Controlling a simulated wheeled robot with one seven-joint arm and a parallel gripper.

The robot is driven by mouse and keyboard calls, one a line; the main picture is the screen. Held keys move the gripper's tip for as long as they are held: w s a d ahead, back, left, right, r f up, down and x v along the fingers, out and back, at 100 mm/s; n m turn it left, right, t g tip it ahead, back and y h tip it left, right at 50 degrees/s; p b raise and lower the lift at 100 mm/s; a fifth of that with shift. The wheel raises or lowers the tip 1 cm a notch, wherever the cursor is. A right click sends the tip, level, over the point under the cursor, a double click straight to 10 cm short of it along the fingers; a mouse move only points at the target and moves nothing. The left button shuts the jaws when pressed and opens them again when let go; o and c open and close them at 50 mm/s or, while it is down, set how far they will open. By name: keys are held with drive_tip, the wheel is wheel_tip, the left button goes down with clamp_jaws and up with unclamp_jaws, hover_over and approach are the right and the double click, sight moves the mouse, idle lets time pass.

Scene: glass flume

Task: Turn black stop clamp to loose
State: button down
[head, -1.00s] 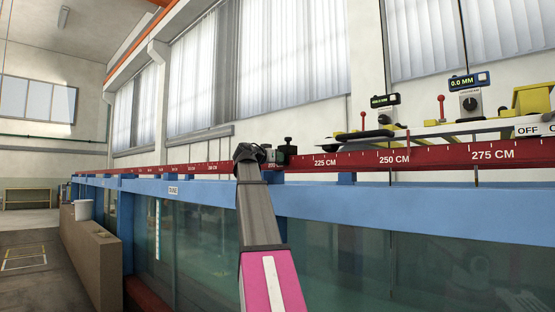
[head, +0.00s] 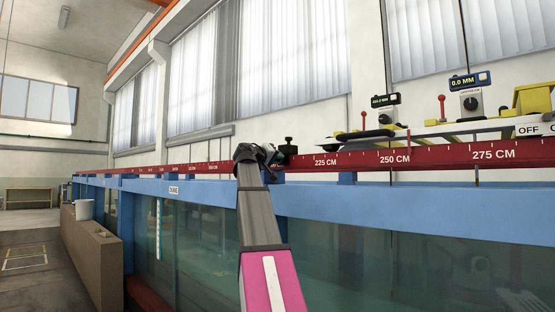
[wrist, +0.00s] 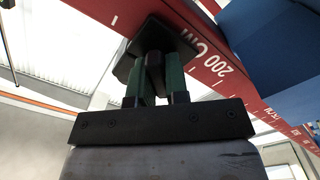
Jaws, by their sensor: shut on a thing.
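The black stop clamp (wrist: 170,42) sits on the red rail near the 200 CM mark in the wrist view. It also shows in the head view as a small dark block with a knob (head: 288,147). My gripper (wrist: 154,72) has its two green fingers closed around a dark part of the clamp that sticks out towards the wrist camera. In the head view my gripper (head: 272,155) reaches the clamp from the left, and its fingers are too small to make out. The clamp's far side is hidden.
The red scale rail (head: 345,160) runs along the blue flume frame (head: 350,208) above glass walls. A carriage with yellow parts and displays (head: 470,110) stands on the right. A tan box (head: 92,240) with a white bucket (head: 84,209) is at left.

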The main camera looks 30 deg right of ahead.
drive_tip(key=shift+n, duration=0.5)
drive_tip(key=c, duration=1.1)
unclamp_jaws()
drive_tip(key=shift+a, duration=0.15)
drive_tip(key=v, duration=1)
drive_tip(key=shift+s+a, duration=0.15)
drive_tip(key=shift+a, duration=0.1)
drive_tip(key=shift+f, duration=0.1)
